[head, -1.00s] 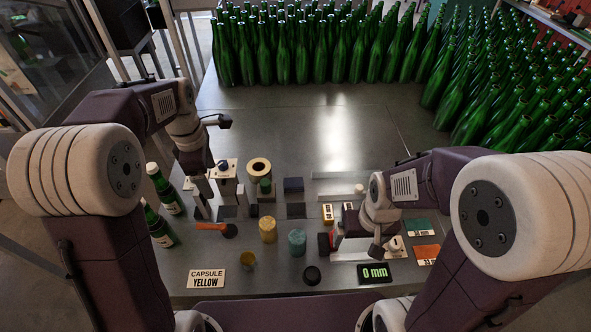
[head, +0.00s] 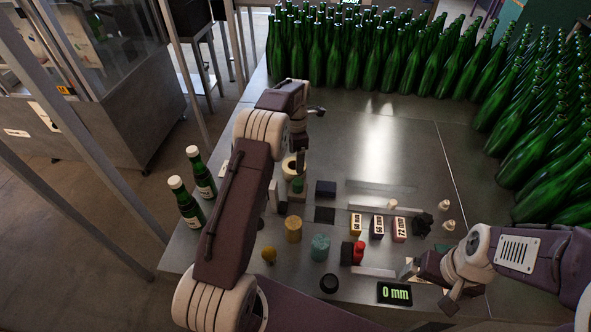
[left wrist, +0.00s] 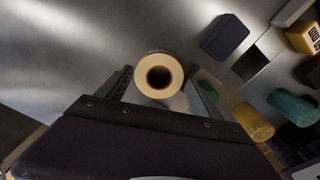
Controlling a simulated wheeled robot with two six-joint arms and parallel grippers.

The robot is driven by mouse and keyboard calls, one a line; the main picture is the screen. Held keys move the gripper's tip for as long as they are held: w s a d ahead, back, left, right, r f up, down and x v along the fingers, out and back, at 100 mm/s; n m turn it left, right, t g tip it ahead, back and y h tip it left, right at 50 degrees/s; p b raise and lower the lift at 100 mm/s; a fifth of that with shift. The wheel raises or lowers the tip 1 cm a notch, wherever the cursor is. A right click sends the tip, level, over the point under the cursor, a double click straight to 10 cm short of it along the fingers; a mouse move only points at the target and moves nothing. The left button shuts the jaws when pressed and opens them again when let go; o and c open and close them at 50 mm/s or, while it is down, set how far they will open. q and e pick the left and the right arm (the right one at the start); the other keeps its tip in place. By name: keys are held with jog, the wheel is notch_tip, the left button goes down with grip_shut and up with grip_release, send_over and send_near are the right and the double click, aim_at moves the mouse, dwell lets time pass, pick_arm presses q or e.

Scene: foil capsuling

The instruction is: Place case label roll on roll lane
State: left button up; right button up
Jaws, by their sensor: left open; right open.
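The case label roll (left wrist: 160,76) is a cream ring with a brown core and dark hole. In the left wrist view it lies just beyond and between my left gripper's fingers (left wrist: 163,92); contact cannot be told. In the head view the roll (head: 289,165) shows partly, below my left gripper (head: 299,155), whose arm covers the table's left part. My left gripper is open. My right gripper (head: 410,269) is open, low over the table's right front, near the black "0 mm" display (head: 395,293). I cannot tell which marking or strip is the roll lane.
Yellow (head: 293,229) and teal (head: 320,247) cylinders, a dark blue block (head: 325,188), a red object (head: 359,252) and several small labelled boxes (head: 377,227) stand mid-table. Two capped bottles (head: 188,205) stand at the left edge. Green bottles crowd the back and right. The table's back middle is clear.

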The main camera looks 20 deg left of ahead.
pick_arm(q)
jog(key=shift+f, duration=0.4)
jog(key=f+p, duration=0.1)
jog(key=f, duration=0.3)
jog(key=shift+s+a+f+p, duration=0.2)
jog(key=shift+f+p, duration=0.15)
jog(key=shift+f, duration=0.2)
jog(key=c, duration=1.4)
jog(key=shift+o, duration=0.2)
jog(key=shift+r, duration=0.35)
jog(key=r+b, duration=0.1)
jog(key=r, duration=0.1)
jog(key=d+r+b, duration=0.1)
jog(key=r, duration=0.1)
jog(key=shift+d, duration=0.1)
jog(key=s+d+r+b, duration=0.1)
jog(key=s+d+r, duration=0.1)
jog(key=d+r, duration=0.4)
jog(key=d, duration=0.4)
jog(key=shift+d+r+b, duration=0.15)
jog(key=shift+r+b, duration=0.05)
jog(key=shift+b, duration=0.15)
pick_arm(e)
jog(key=shift+f, duration=0.95)
